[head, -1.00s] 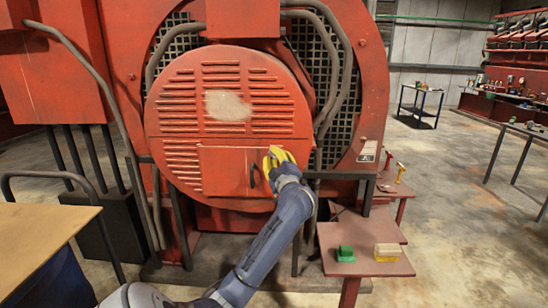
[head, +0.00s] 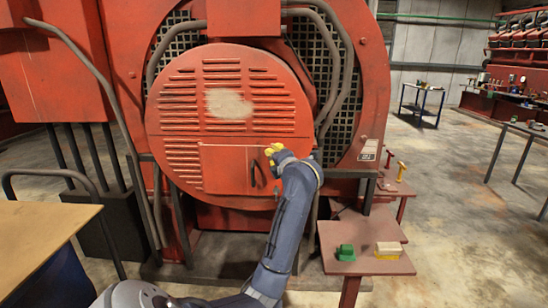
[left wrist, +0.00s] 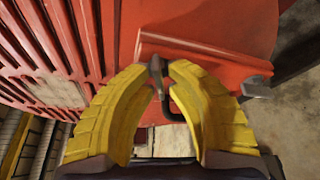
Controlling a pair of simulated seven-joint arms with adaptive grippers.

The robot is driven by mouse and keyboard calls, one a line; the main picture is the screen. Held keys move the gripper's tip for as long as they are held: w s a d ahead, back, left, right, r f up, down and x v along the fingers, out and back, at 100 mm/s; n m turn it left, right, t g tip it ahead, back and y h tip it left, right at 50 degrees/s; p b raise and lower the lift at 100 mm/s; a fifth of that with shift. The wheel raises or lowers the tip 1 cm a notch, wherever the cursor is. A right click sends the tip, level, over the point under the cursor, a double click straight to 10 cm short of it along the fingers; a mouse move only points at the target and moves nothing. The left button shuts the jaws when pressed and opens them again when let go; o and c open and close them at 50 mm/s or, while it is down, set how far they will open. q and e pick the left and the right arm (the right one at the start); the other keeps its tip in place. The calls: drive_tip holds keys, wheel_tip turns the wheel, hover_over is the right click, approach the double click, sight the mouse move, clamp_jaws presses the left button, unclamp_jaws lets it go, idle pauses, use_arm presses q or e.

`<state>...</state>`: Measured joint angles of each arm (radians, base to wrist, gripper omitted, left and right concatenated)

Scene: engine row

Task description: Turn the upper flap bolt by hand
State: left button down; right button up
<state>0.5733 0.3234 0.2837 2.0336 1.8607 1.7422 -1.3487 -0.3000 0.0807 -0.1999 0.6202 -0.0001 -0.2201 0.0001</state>
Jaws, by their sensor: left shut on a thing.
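The red flap (head: 225,170) is a rectangular panel low on the round louvred engine cover, and it appears closed. Its dark handle (head: 253,174) is near its right edge. My left gripper (head: 270,151) is at the flap's upper right corner, above and right of the handle. In the left wrist view, the yellow fingers (left wrist: 161,68) are shut on a small dark metal piece, the upper flap bolt (left wrist: 156,66). The fingertips hide much of it, and its turn angle cannot be told. The black handle (left wrist: 176,112) shows between the fingers. My right gripper is not in view.
A small red stand (head: 340,262) at lower right holds a green block (head: 345,253) and a yellow-based brush-like block (head: 388,250). A grey metal piece (left wrist: 257,87) sticks out at the panel's right in the wrist view. Open floor lies to the right.

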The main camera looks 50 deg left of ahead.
use_arm(q)
drive_tip(key=n+h, duration=0.2)
drive_tip(key=n, duration=0.1)
drive_tip(key=shift+w+d+n+t, duration=0.1)
drive_tip(key=shift+n+t, duration=0.2)
drive_tip(key=shift+f, duration=0.3)
idle(0.8)
drive_tip(key=c, duration=1.8)
unclamp_jaws()
drive_tip(key=shift+o, duration=1.1)
drive_tip(key=shift+a, duration=0.25)
drive_tip(key=shift+d+r, duration=0.1)
drive_tip(key=shift+r, duration=0.05)
drive_tip(key=shift+s+d+r, duration=0.15)
drive_tip(key=shift+s+d, duration=0.05)
drive_tip(key=shift+d, duration=0.15)
drive_tip(key=v, duration=1.1)
drive_tip(key=shift+d, duration=0.15)
